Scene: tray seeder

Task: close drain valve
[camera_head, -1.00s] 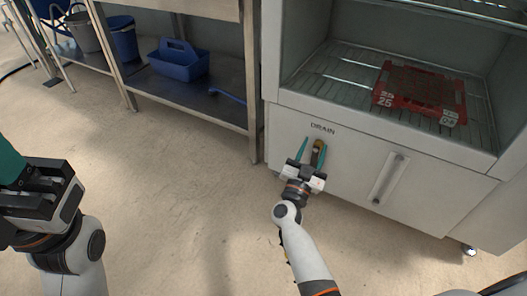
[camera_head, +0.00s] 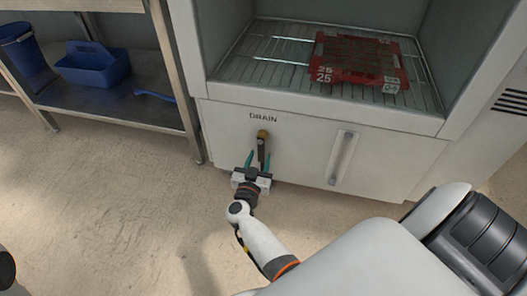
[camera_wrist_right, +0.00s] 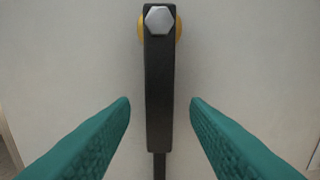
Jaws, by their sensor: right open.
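The drain valve (camera_head: 262,136) sits on the white cabinet front under the DRAIN label. Its dark lever (camera_wrist_right: 159,90) hangs straight down in the right wrist view, below a silver bolt head (camera_wrist_right: 159,19) with yellow behind it. My right gripper (camera_head: 259,160) is open just below and in front of the valve. In the wrist view its teal fingers (camera_wrist_right: 160,104) stand on either side of the lever's line, with a clear gap on both sides. My left gripper is out of view; only a dark bit of my left arm shows at the lower left edge.
A vertical bar handle (camera_head: 342,158) stands on the cabinet front (camera_head: 300,150) to the right of the valve. A red tray (camera_head: 318,60) lies on the wire rack above. A steel shelf with a blue caddy (camera_head: 95,68) is at left. The floor before the cabinet is clear.

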